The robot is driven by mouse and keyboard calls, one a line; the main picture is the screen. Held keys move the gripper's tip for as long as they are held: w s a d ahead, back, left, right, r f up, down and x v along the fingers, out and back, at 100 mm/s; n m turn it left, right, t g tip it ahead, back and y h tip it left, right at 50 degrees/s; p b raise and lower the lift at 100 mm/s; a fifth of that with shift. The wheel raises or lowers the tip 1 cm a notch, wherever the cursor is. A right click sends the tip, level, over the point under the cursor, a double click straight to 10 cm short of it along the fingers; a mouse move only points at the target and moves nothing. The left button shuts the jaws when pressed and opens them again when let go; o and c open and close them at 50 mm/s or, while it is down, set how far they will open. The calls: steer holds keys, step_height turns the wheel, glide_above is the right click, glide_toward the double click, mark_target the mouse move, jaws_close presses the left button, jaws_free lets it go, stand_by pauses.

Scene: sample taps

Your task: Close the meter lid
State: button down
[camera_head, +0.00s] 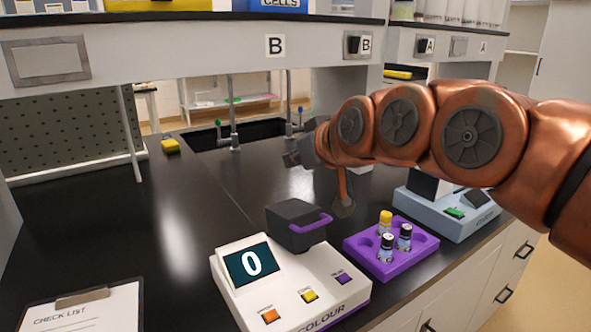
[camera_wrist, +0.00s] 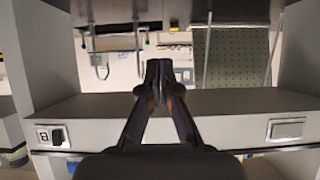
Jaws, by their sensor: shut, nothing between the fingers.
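The meter (camera_head: 290,280) is a white box marked COLOUR on the black bench, with a screen reading 0 and orange, yellow and purple buttons. Its dark lid (camera_head: 290,238) with a purple handle (camera_head: 312,225) stands at the back of the meter; I cannot tell clearly how far it is raised. My gripper (camera_head: 292,158) is above the bench, behind and apart from the lid, partly hidden by my arm. In the wrist view my gripper (camera_wrist: 165,78) has its fingers together, empty, facing the sink side; the meter is not in that view.
A purple rack (camera_head: 420,247) with several small vials stands right of the meter, and a pale blue device (camera_head: 450,215) lies beyond it. A clipboard (camera_head: 85,308) lies at front left. A sink (camera_head: 210,138) with taps is at the back. The bench left of the meter is clear.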

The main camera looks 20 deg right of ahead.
step_height(320, 180, up, 7)
stand_by(0.4)
steer(key=shift+r, duration=0.15)
